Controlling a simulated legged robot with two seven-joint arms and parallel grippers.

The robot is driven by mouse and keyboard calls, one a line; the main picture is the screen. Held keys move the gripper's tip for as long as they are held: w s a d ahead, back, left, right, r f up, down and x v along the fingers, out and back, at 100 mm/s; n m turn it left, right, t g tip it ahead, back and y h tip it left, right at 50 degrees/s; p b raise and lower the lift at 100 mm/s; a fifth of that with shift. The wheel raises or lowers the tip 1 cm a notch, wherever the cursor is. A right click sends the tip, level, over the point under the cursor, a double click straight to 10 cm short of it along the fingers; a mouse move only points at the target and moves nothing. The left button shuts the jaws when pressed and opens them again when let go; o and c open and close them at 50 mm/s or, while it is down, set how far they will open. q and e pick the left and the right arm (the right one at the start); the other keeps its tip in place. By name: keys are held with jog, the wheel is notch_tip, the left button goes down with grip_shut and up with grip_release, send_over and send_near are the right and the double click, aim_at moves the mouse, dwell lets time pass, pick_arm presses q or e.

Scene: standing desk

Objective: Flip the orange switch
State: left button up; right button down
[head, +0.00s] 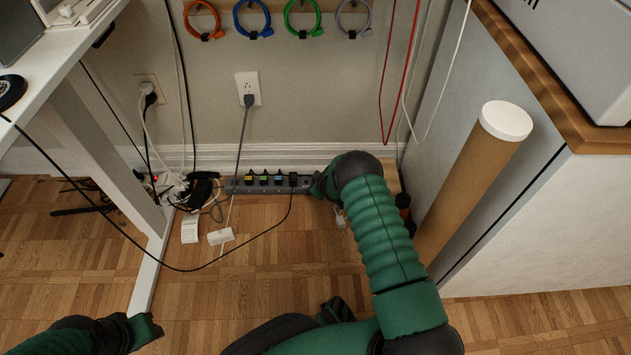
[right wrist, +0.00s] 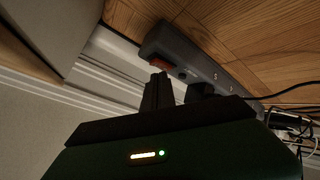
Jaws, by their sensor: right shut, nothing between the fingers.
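A grey power strip (head: 232,186) lies on the floor along the baseboard with several plugs in it. It also shows in the right wrist view (right wrist: 205,62). The orange switch (right wrist: 160,64) is at one end of the strip. My right gripper (right wrist: 158,80) is shut and empty, its fingertips right at the switch and partly covering it; I cannot tell if they touch. In the head view my right gripper (head: 321,186) is at the strip's right end and hides the switch. My left gripper (head: 148,330) is low at the left, away from the strip; its opening is unclear.
A white desk leg (head: 150,275) and loose cables with white adapters (head: 220,236) are left of the strip. A cardboard tube (head: 468,185) leans against the cabinet (head: 510,215) at right. Coloured cable loops (head: 253,18) hang on the wall. The floor in front is mostly clear.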

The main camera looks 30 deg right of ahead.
jog(key=shift+r+p, duration=0.6)
jog(key=shift+r, duration=0.15)
jog(key=r+p, duration=0.4)
jog(key=r, duration=0.1)
jog(key=shift+s+d, duration=0.2)
jog(key=shift+d, duration=0.1)
